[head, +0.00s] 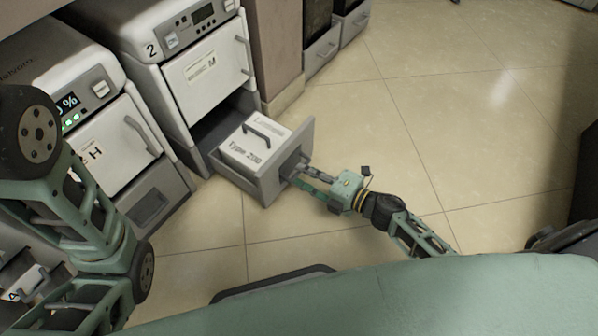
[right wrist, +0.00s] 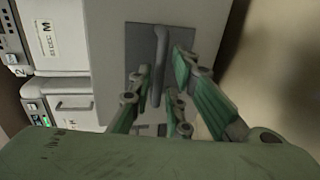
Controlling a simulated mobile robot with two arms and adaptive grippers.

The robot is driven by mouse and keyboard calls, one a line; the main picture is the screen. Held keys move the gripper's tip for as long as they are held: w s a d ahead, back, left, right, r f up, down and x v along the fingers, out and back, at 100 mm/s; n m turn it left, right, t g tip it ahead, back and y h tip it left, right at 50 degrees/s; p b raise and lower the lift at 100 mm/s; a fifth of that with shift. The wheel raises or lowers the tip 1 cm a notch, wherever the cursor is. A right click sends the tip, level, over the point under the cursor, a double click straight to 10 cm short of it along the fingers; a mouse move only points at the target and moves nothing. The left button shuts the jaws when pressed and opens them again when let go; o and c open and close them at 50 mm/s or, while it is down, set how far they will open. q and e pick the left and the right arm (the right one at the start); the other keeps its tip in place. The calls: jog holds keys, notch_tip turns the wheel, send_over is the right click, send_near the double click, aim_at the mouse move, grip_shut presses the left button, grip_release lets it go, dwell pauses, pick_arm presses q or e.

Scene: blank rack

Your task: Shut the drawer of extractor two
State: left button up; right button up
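Extractor two (head: 185,50) is a white cabinet marked "2" at upper middle-left in the head view. Its grey drawer (head: 268,178) is pulled out below the door marked M. A white case with a dark handle (head: 262,148) lies in the drawer, lettered "Type 200". My right gripper (head: 303,172) is at the drawer's front. In the right wrist view the dark drawer handle (right wrist: 160,62) stands between its spread fingers (right wrist: 162,72), with a gap visible on the right; contact on the left is unclear. My left arm shows at the left, but its gripper is out of view.
Another extractor (head: 85,105) with a door marked H stands to the left of extractor two, its lower drawer (head: 150,200) beside the open one. Further grey drawers (head: 322,48) are at the top. The tiled floor (head: 450,110) to the right is clear.

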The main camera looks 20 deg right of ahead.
jog(key=shift+x, duration=1.1)
jog(key=shift+c, duration=0.3)
grip_shut()
